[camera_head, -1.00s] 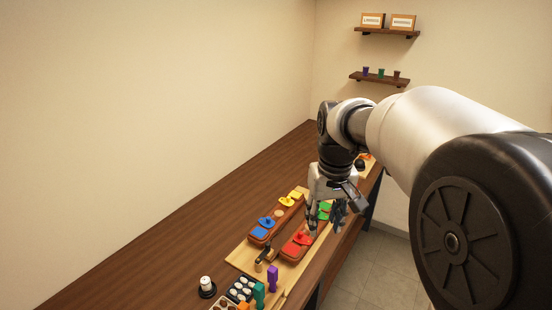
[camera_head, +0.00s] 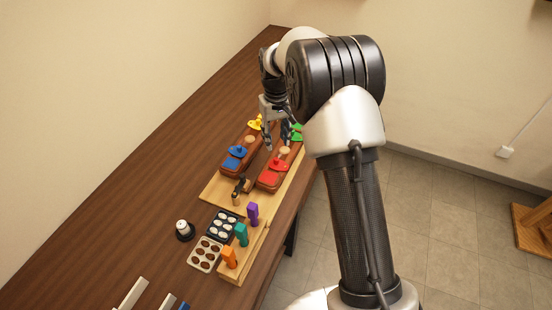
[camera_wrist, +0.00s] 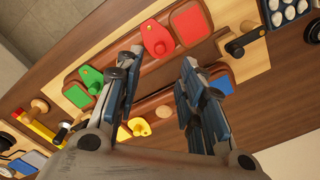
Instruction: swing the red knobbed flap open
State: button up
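The red knobbed flap (camera_head: 276,163) is on the near end of the right-hand wooden holder on the board. In the wrist view the red flap (camera_wrist: 157,38) shows its round knob beside a red square panel (camera_wrist: 190,22). My gripper (camera_head: 276,143) is above the holders, just beyond the red flap in the head view. In the wrist view my gripper (camera_wrist: 161,57) has its fingers spread apart with nothing between them. The red flap lies past the fingertips and does not appear touched. Its height below the fingers is hard to tell.
A blue flap (camera_head: 236,152) and yellow flap (camera_head: 255,123) are on the left holder; a green flap (camera_head: 297,131) is beyond the red one. A black-handled tool (camera_head: 240,187) stands on the board. Purple, teal and orange pieces stand nearer. Bare table lies left.

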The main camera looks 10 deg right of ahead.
aim_at(276, 159)
notch_tip(276, 159, down, 9)
jog(key=shift+f+b, duration=0.2)
jog(key=shift+b, duration=0.65)
jog(key=shift+c, duration=0.2)
grip_shut()
